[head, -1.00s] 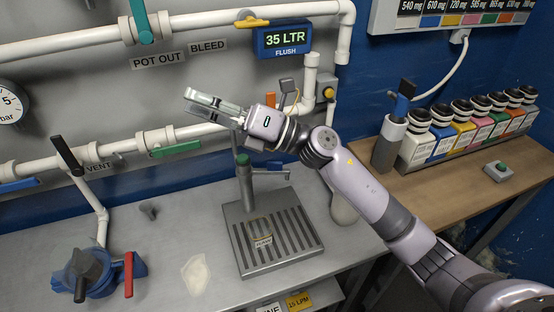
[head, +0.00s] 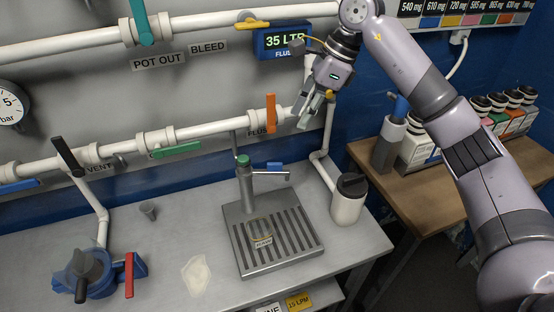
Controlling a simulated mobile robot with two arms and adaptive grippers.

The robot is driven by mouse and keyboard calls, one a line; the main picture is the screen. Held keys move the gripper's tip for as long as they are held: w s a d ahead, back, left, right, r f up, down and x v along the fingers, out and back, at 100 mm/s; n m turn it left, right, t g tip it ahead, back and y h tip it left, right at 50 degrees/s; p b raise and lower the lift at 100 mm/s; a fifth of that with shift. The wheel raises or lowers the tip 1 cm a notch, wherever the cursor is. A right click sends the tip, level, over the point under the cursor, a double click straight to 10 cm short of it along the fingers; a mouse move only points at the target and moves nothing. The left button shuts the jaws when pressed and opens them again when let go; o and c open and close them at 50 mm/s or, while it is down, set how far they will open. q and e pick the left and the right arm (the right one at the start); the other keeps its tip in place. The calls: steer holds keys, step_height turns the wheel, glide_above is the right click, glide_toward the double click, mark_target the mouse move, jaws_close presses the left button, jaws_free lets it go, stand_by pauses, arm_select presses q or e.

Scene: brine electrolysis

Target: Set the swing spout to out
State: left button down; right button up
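A grey tap post with a green cap (head: 243,161) stands at the back of a slatted drain tray (head: 238,240). Its grey spout (head: 270,174) points right over the tray's back right part, with a blue lever (head: 275,166) on it. A small labelled item lies on the slats. My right gripper (head: 312,110) hangs above and right of the spout, in front of the pipework and well apart from the spout. Its fingers point down, look slightly parted and hold nothing I can see. My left gripper is not in view.
A white jug with a dark lid (head: 348,200) stands right of the tray. An orange lever (head: 271,113) and a green lever (head: 175,150) sit on the pipe behind. A blue valve unit (head: 90,273) is at the left. The bench left of the tray is mostly clear.

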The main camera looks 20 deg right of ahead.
mark_target(276, 163)
steer(key=p+x, duration=0.3)
steer(key=x, duration=1.2)
steer(key=shift+a+f+p, duration=0.2)
steer(key=shift+f+p, duration=0.1)
steer(key=shift+p, duration=0.05)
jaws_close()
steer(key=shift+r, duration=0.1)
